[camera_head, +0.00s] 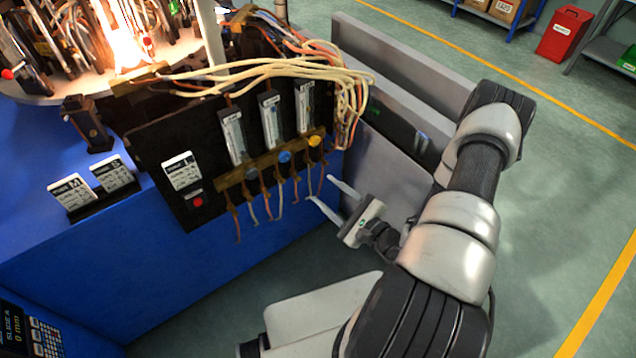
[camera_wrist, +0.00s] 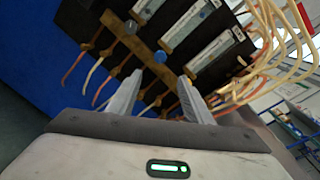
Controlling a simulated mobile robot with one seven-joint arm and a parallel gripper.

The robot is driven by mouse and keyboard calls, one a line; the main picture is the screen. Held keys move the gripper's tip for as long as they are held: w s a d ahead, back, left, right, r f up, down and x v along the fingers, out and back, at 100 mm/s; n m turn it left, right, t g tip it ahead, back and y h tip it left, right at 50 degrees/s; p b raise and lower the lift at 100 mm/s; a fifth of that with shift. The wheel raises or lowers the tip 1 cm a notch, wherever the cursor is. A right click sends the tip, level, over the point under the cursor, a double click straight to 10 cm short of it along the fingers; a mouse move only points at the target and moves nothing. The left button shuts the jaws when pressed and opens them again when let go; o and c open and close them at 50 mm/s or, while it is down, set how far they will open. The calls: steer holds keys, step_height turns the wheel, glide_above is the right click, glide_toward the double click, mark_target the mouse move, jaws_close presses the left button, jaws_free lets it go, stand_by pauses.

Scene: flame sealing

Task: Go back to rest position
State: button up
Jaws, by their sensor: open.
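My gripper (camera_head: 335,199) is open and empty, its two light fingers apart. In the head view it hangs in front of the blue machine's right side, just below and right of the black panel (camera_head: 160,150) with its flowmeters and valve knobs. In the wrist view my gripper (camera_wrist: 165,100) points toward the brass valve bar (camera_wrist: 150,58); a blue knob (camera_wrist: 161,57) shows between and beyond the fingertips. No object is between the fingers. Whether the fingertips touch the hanging hoses cannot be told, but they look apart from the panel.
Loose pale hoses (camera_head: 270,70) arch over the panel, and thin tubes (camera_head: 265,205) hang below it near my fingers. A grey metal wall (camera_head: 400,60) stands behind my gripper. A flame (camera_head: 122,40) burns at upper left. Green floor (camera_head: 560,210) at right is clear.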

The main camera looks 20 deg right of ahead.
steer(key=shift+s+d, duration=0.1)
steer(key=shift+s, duration=0.25)
